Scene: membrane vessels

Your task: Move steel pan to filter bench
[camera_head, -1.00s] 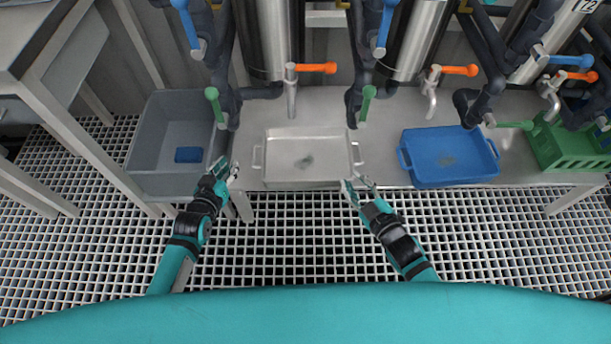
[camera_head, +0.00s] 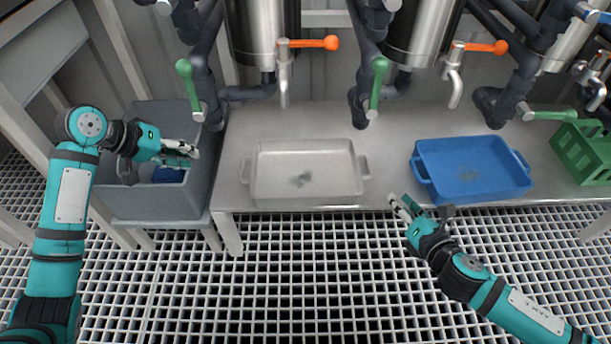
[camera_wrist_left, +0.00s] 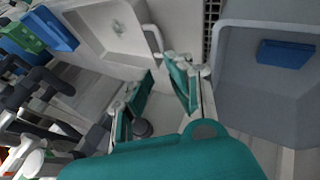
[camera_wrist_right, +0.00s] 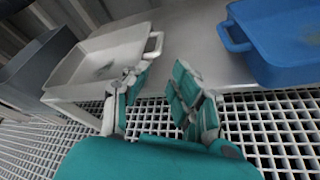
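The steel pan (camera_head: 285,190) is a pale grey tray with a handle at each end and a dark stain on its floor. It sits on the metal bench (camera_head: 240,130), beneath an orange-handled tap. It also shows in the left wrist view (camera_wrist_left: 95,32) and the right wrist view (camera_wrist_right: 120,40). My left gripper (camera_head: 193,158) is open and empty, left of the pan and over the grey bin. My right gripper (camera_head: 400,203) is open and empty, right of the pan near the bench's front edge, apart from its right handle. I cannot tell which surface is the filter bench.
A blue tray (camera_head: 430,165) stands on the bench to the right, with a green crate (camera_head: 590,150) beyond it. A grey bin (camera_head: 150,205) holding a blue block (camera_head: 168,174) is at the left. Pipes and taps (camera_head: 283,75) hang above the bench. Grating floor (camera_head: 300,270) lies in front.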

